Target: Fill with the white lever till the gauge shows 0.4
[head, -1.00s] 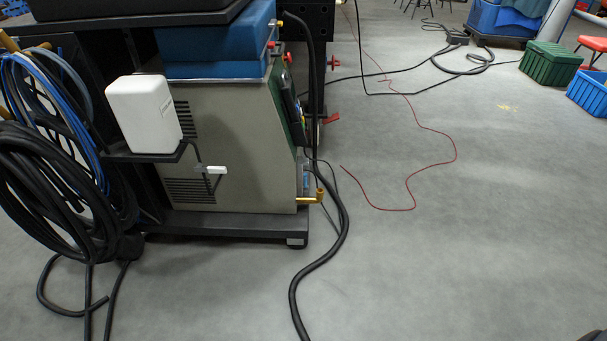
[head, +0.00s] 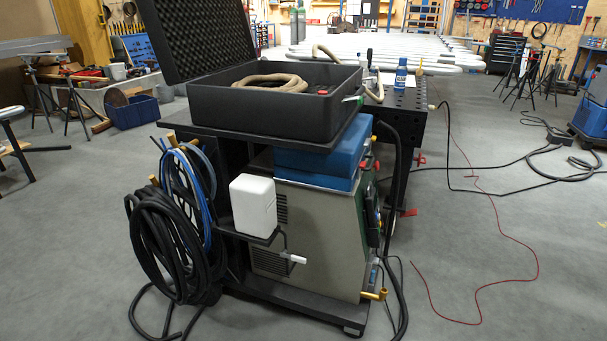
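A white lever handle (head: 293,259) sits at the end of a thin dark bent rod on the side of the beige machine cabinet (head: 320,235). A white box-like container (head: 254,206) stands on a small black shelf just above and left of the lever. I cannot make out a gauge; the panel on the cabinet's right face is seen edge-on. Neither of my grippers is in view.
An open black foam-lined case (head: 222,110) holding a tan coiled hose (head: 278,83) rests on top. Black hoses (head: 168,245) hang at the cart's left. A red cable (head: 530,255) lies on the right floor. Open floor (head: 60,240) lies to the left.

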